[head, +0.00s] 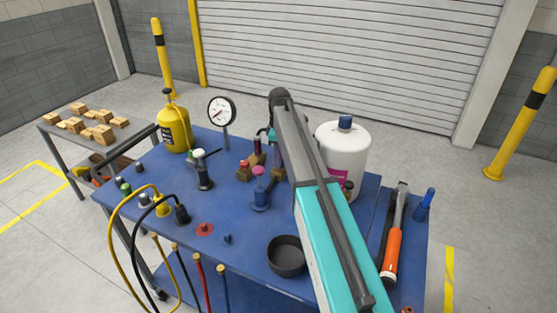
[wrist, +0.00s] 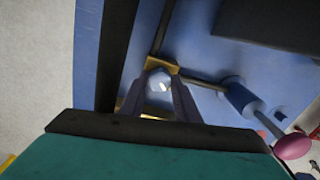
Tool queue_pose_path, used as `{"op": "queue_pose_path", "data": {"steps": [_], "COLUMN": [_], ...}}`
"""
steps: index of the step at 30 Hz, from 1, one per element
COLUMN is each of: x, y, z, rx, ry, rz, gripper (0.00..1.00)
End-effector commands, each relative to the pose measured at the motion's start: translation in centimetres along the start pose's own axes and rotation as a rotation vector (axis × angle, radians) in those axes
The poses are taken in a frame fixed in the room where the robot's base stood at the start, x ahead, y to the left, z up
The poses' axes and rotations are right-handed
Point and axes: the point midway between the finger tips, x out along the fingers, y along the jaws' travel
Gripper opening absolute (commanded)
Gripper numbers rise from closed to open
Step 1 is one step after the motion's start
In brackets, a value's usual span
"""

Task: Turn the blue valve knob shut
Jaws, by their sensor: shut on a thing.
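In the wrist view my gripper (wrist: 162,88) has its two dark fingers on either side of a pale, blue-grey rounded knob (wrist: 158,79). The fingers are shut on this knob, which I take to be the blue valve knob. It sits above a brass-coloured valve body (wrist: 153,66), partly hidden by the fingers. Which way the knob is turned cannot be told. In the head view my forearm hides most of the gripper and this valve. Valves with a dark red knob (head: 257,144) and a red knob (head: 245,165) stand just to the left.
A blue cylinder fitting with a pink knob (head: 259,172) stands close by; the pink knob also shows in the wrist view (wrist: 295,145). The gauge (head: 221,112), yellow bottle (head: 174,125), white jug (head: 345,150) and black bowl (head: 286,258) share the blue bench (head: 235,270).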

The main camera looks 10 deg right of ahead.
Motion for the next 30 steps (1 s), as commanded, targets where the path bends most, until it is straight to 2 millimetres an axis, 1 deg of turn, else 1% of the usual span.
{"op": "queue_pose_path", "data": {"steps": [1,21,30], "x": [-0.25,-0.31,-0.35], "y": [0.30,0.34,0.35], "z": [-0.24,-0.19,-0.18], "rx": [0.043,0.640,0.809], "ry": [0.006,0.009,0.010], "rz": [0.010,0.009,0.008], "gripper": [0.07,0.07,0.07]}}
